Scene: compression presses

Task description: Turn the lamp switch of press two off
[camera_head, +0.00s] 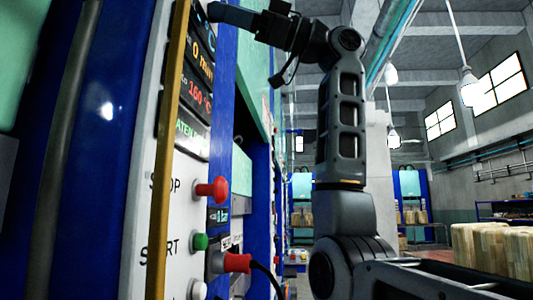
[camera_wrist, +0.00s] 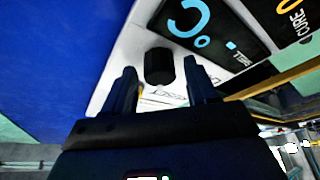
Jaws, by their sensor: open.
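A black knob (camera_wrist: 159,66) sticks out of the white press panel in the wrist view, beside a dark display with a blue ring. The lettering near it is too blurred to read, so I cannot tell for sure that it is the lamp switch. My gripper (camera_wrist: 158,76) is open, with one finger on each side of the knob. I cannot tell whether either finger touches it. In the head view my gripper (camera_head: 226,14) is at the top, reaching left to the upper panel, and the knob is hidden there.
The panel carries a red stop button (camera_head: 212,189), a green start button (camera_head: 200,242) and a red temperature display (camera_head: 197,92). A yellow upright bar (camera_head: 166,170) runs along its front. Stacked wooden pieces (camera_head: 490,248) stand at the right.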

